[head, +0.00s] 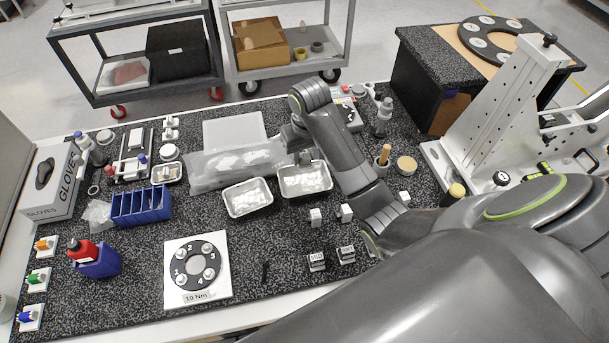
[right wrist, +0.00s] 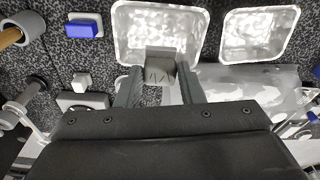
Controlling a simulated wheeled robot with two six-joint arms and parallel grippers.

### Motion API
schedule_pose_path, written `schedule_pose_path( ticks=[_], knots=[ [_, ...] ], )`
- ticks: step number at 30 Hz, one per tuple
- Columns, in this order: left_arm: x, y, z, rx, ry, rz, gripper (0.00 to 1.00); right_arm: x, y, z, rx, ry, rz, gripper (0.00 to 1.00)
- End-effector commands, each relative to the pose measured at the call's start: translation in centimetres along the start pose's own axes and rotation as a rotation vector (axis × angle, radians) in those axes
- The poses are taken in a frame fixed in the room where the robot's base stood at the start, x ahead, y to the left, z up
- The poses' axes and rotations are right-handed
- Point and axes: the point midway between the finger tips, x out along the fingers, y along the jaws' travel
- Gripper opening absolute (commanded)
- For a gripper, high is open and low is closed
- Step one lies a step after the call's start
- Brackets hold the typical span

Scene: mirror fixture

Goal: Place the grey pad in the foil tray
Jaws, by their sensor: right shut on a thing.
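My right gripper (head: 303,158) reaches from the right to the back edge of the right foil tray (head: 305,182). In the right wrist view the gripper (right wrist: 160,72) is shut on the grey pad (right wrist: 160,66), a small grey block between the fingertips. The pad overlaps the near rim of a foil tray (right wrist: 130,30) in that view; I cannot tell its height above it. A second foil tray (head: 247,198) stands to the left in the head view and also shows in the right wrist view (right wrist: 260,38). My left gripper is not in view.
A clear plastic bag (head: 208,172) lies behind the trays. A blue divided bin (head: 141,205) and a white plate with a dark ring (head: 197,267) are to the left and front. Small white blocks (head: 315,216) stand in front of the right tray.

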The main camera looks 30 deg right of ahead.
Motion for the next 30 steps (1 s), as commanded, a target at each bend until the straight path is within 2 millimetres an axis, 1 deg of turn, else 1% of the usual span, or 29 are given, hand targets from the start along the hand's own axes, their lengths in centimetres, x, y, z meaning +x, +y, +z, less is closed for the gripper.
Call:
schedule_pose_path(
  ticks=[1, 3, 4, 6, 9, 11, 18, 21, 30],
  knots=[
    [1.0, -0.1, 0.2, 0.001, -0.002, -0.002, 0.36, 1.6, 0.0, 0.3, 0.000, -0.005, 0.000, 0.00],
    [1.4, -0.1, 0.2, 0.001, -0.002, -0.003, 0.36, 2.8, 0.0, 0.5, 0.000, -0.006, -0.001, 0.00],
    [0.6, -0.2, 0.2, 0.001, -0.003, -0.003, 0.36, 3.0, 0.0, 0.5, 0.001, -0.009, -0.001, 0.00],
    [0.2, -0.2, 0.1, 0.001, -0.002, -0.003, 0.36, 4.1, 0.1, 0.6, 0.000, -0.007, 0.000, 0.00],
    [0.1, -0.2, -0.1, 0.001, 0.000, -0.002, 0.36, 5.2, 0.0, 0.7, 0.000, -0.006, -0.001, 0.00],
    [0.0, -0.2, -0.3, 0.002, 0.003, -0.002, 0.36, 5.7, 0.0, 0.7, 0.000, -0.005, -0.001, 0.00],
    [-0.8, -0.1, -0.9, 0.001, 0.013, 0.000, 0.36, 8.7, 0.1, 1.1, -0.001, -0.005, 0.000, 0.00],
    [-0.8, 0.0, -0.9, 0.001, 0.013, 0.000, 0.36, 9.4, 0.1, 1.1, -0.001, -0.003, 0.000, 0.00],
    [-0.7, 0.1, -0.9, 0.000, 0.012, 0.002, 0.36, 9.6, 0.1, 1.1, -0.001, -0.002, -0.001, 0.00]
  ],
)
